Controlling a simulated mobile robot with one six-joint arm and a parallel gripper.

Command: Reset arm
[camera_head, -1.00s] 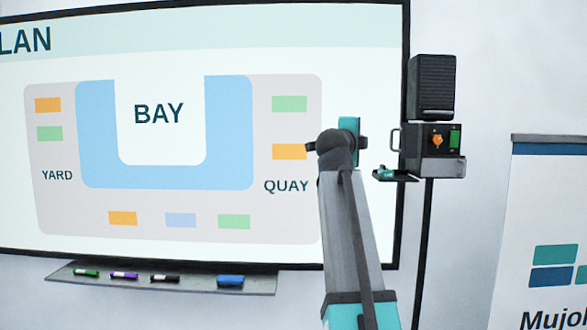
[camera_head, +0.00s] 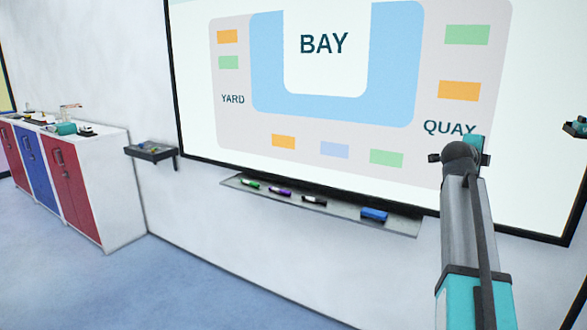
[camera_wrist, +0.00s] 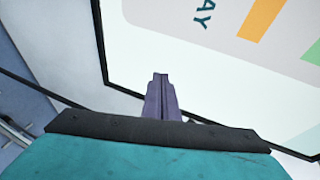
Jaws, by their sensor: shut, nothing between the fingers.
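My arm shows at the right of the head view, pointing up in front of the whiteboard (camera_head: 200,100), with its dark elbow joint near the "QUAY" label. My gripper (camera_wrist: 160,78) shows in the wrist view as narrow purple-grey fingers, shut together with nothing between them. Behind the fingers are the whiteboard and its dark frame. In the head view the fingers cannot be made out.
A pen ledge (camera_head: 320,212) with several markers and a blue eraser (camera_head: 374,215) runs below the board. A small wall shelf (camera_head: 150,153) is left of it. Cabinets with red doors (camera_head: 70,180) and a blue door stand at the left. The blue floor in front is clear.

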